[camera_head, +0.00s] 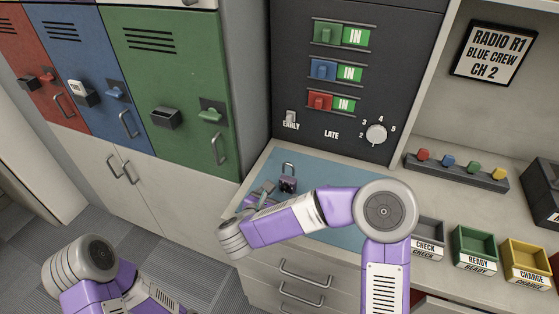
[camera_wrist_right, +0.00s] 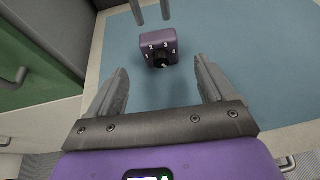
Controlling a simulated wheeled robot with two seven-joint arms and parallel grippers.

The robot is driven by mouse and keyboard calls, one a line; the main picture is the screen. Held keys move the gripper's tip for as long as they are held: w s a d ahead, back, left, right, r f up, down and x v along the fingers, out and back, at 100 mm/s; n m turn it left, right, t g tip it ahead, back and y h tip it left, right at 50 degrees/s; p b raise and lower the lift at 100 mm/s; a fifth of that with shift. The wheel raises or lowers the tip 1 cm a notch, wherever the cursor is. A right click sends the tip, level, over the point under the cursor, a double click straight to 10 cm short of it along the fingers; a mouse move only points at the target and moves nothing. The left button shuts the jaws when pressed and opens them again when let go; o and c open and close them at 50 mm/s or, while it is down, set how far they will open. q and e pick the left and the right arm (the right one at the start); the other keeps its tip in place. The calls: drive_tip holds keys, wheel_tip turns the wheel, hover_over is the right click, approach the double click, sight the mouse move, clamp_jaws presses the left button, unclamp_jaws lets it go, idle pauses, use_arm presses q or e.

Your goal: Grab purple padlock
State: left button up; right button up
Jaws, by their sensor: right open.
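The purple padlock (camera_head: 288,184) is on the blue mat, its grey shackle toward the back. In the right wrist view the padlock (camera_wrist_right: 161,47) shows a dark round knob and several small pale marks, with the shackle partly cut off at the top edge. My right gripper (camera_head: 262,193) is just left of the padlock in the head view, partly hidden by its own wrist. In the wrist view my right gripper (camera_wrist_right: 160,68) is open and empty, with the padlock ahead, roughly centred between and beyond the fingertips. My left gripper is out of view.
The blue mat (camera_head: 335,175) lies on the counter, otherwise mostly clear. A dark switch panel (camera_head: 375,120) rises behind it. A rack of coloured knobs (camera_head: 455,172), a green tray (camera_head: 474,245) and a yellow tray (camera_head: 524,258) are right.

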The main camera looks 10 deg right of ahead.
sight(286, 185)
drive_tip(key=shift+w+d, duration=0.1)
drive_tip(key=shift+w, duration=0.45)
drive_tip(key=shift+w+d+f, duration=0.2)
drive_tip(key=shift+w+d, duration=0.05)
drive_tip(key=shift+d, duration=0.2)
drive_tip(key=shift+w+d+f, duration=0.15)
drive_tip(key=shift+w+d, duration=0.1)
drive_tip(key=shift+d, duration=0.15)
drive_tip(key=b+x, duration=0.1)
drive_tip(key=x, duration=0.3)
drive_tip(key=shift+w+d, duration=0.2)
drive_tip(key=shift+w, duration=0.05)
drive_tip(key=shift+r, duration=0.1)
drive_tip(key=c, duration=1.3)
